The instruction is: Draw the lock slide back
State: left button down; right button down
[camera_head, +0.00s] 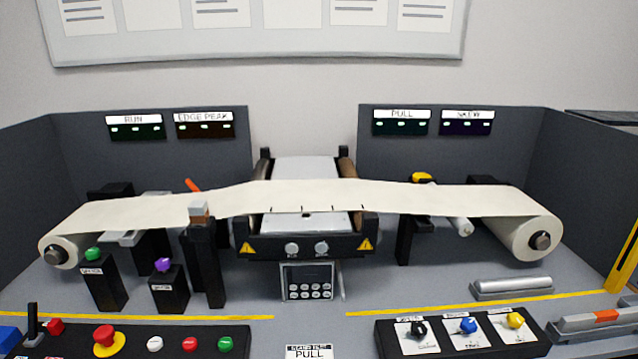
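No part labelled as a lock slide can be made out. A white label reading "PULL" (309,352) sits at the bottom middle edge, and what lies below it is cut off. A grey bar with an orange section (604,317) lies at the right edge. A plain silver bar (512,288) lies on the deck to its left. I cannot tell whether any of these is the lock slide. Neither of my grippers is in view.
A cream web (330,195) runs between rolls over a central black unit (300,244). Button posts (104,284) stand left. A button panel (150,343) and a knob panel (460,340) flank the front. Yellow lines (480,303) mark the deck.

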aim_at(56, 326)
jog(key=u, duration=1.4)
